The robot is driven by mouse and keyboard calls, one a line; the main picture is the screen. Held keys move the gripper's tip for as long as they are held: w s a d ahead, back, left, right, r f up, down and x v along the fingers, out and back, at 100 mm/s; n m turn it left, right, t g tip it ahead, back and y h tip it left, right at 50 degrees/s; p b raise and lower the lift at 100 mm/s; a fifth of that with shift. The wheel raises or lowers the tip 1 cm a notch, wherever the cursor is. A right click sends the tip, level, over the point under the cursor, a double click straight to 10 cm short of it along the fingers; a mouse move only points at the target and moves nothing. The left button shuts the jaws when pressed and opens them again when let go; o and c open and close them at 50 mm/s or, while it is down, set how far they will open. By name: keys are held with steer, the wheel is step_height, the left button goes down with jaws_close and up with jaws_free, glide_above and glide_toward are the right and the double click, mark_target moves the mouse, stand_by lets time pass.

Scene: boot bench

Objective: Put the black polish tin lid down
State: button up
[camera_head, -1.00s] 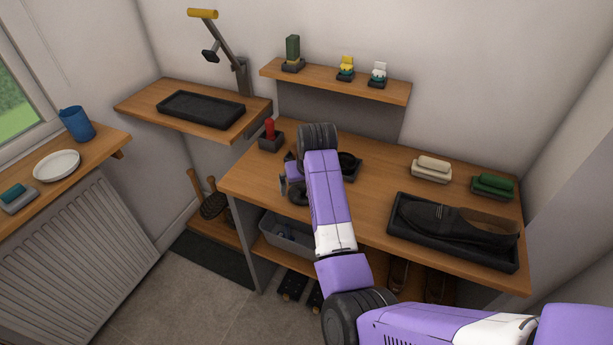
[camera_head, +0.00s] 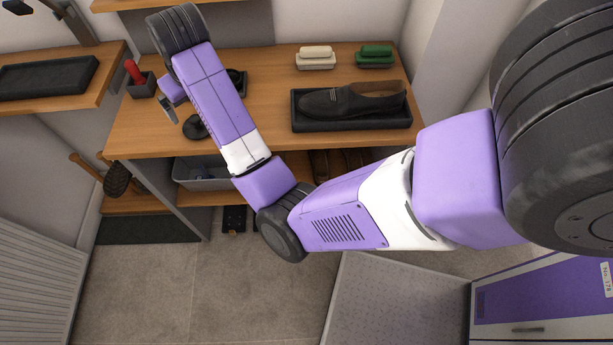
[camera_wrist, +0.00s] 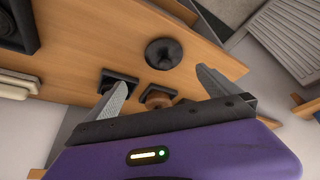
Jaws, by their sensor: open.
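The black polish tin lid (camera_head: 195,127) appears as a dark round disc lying on the wooden bench top near its front edge. In the wrist view the lid (camera_wrist: 163,53) lies flat with a raised or hollow centre, beyond my fingertips. My gripper (camera_head: 168,108) is open and empty, just left of the lid in the head view. In the wrist view its two fingers (camera_wrist: 160,78) are spread wide, with bench between them and clear of the lid. A brown round thing in a dark holder (camera_wrist: 158,97) shows between the fingers; my gripper partly hides it.
A black square holder (camera_wrist: 120,80) stands near the left finger. A red item in a dark holder (camera_head: 136,78) stands left of my arm. A black tray (camera_head: 350,126) with a dark shoe lies right, two brushes (camera_head: 316,57) behind it. A grey bin (camera_head: 201,175) sits below.

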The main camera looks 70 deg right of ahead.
steer(key=s+f, duration=0.1)
steer(key=f, duration=0.1)
steer(key=s+f+n+t+h, duration=0.1)
steer(key=s+f, duration=0.1)
steer(key=s+f+h, duration=0.1)
steer(key=f, duration=0.1)
steer(key=shift+s+d+f+n, duration=0.15)
steer(key=shift+d+f+n, duration=0.15)
steer(key=shift+d, duration=0.1)
steer(key=shift+n+t+h, duration=0.3)
steer(key=shift+n+t, duration=0.3)
steer(key=shift+t, duration=0.3)
steer(key=s+f, duration=0.1)
steer(key=s+a+f, duration=0.1)
steer(key=s, duration=0.1)
steer(key=shift+a+f, duration=0.15)
steer(key=shift+f, duration=0.2)
steer(key=s+a+r+n+t+y, duration=0.1)
steer(key=s+a+n+t+y, duration=0.35)
steer(key=s+a, duration=1.3)
steer(key=s+a+r+m+t, duration=0.1)
steer(key=s+a+r+t, duration=0.2)
steer(key=s+r, duration=0.7)
steer(key=shift+s+a+y, duration=0.3)
steer(key=shift+a+y, duration=0.15)
steer(key=shift+a, duration=0.6)
steer(key=shift+m, duration=0.25)
steer(key=shift+f+b, duration=0.8)
steer(key=shift+b, duration=0.05)
